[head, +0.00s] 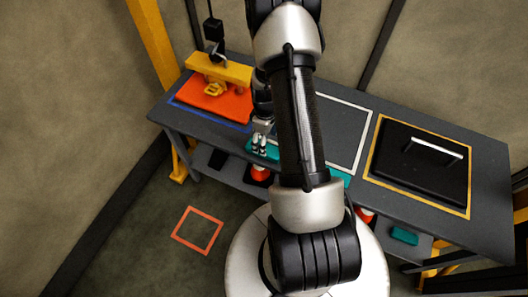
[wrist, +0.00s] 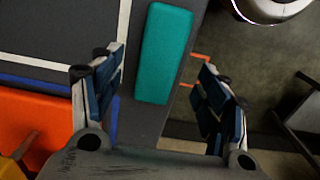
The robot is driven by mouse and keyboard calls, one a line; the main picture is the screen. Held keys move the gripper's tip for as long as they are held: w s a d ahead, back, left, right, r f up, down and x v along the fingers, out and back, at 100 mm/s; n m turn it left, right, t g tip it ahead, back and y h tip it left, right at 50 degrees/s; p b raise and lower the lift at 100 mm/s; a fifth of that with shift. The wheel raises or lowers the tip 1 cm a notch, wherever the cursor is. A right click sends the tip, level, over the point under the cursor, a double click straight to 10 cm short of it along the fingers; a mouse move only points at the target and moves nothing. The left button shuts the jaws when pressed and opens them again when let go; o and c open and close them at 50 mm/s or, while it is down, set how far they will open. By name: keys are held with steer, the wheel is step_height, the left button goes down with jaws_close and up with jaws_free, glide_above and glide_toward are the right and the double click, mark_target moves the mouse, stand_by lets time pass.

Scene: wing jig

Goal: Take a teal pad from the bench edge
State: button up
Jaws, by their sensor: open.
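A teal pad (head: 270,152) lies along the near edge of the grey bench (head: 352,193). In the wrist view the teal pad (wrist: 164,55) is long and rounded, and it lies beside a white line. My gripper (head: 259,147) is over this pad's left part in the head view. In the wrist view my gripper (wrist: 160,78) is open and empty, with one finger on each side of the pad's line. I cannot tell its exact height. Another teal piece (head: 342,178) shows at the bench edge, partly hidden by my arm.
An orange panel (head: 230,103) with a yellow fixture (head: 222,70) is at the bench's left. A black plate with a handle (head: 410,180) lies in a yellow outline at the right. A teal block (head: 404,236) is on the lower shelf. An orange square (head: 197,231) marks the floor.

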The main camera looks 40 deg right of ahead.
steer(key=f+b, duration=0.1)
steer(key=f, duration=0.2)
steer(key=f+b, duration=0.1)
steer(key=f, duration=0.2)
steer(key=shift+w+a, duration=0.1)
steer(key=shift+w, duration=0.1)
steer(key=shift+r, duration=0.1)
steer(key=shift+c, duration=0.4)
steer(key=c, duration=1.1)
